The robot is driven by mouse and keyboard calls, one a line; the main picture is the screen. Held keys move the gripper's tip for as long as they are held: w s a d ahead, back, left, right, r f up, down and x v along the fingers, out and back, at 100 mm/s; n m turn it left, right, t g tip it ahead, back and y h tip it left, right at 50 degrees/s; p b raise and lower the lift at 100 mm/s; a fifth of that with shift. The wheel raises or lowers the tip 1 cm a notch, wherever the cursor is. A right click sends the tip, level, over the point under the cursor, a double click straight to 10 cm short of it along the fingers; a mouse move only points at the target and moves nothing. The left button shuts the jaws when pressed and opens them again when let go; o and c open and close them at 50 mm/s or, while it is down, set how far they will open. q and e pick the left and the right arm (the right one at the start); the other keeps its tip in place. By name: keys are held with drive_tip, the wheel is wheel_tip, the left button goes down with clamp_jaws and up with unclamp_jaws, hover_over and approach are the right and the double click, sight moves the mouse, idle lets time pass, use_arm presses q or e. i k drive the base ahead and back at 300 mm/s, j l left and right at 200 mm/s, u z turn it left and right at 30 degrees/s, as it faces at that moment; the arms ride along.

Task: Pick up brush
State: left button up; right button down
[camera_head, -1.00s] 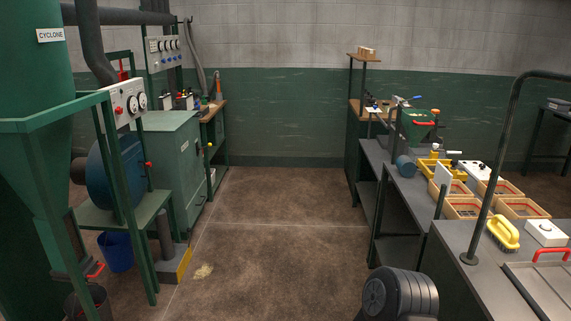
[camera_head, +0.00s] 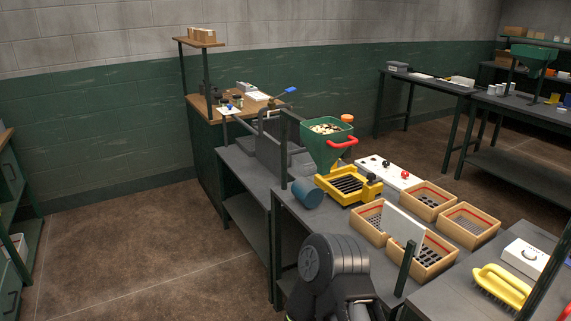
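A yellow-handled brush (camera_head: 502,284) with dark bristles lies on the grey bench at the lower right of the head view. Its handle faces up and its right end is close to a dark green post. A dark, rounded arm link of mine shows at the bottom centre, to the left of the brush. Neither gripper shows in the view, so I cannot see their fingers.
Wooden sieve boxes (camera_head: 468,226) stand on the bench behind the brush. A white box with a knob (camera_head: 527,257) sits just beyond it. A green hopper (camera_head: 328,143) stands over a yellow tray (camera_head: 349,185). Open floor (camera_head: 140,245) lies left.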

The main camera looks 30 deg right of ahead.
sight(484, 277)
drive_tip(key=i+l+u, duration=0.2)
drive_tip(key=i, duration=1.6)
drive_tip(key=j+z, duration=0.1)
drive_tip(key=z, duration=5.2)
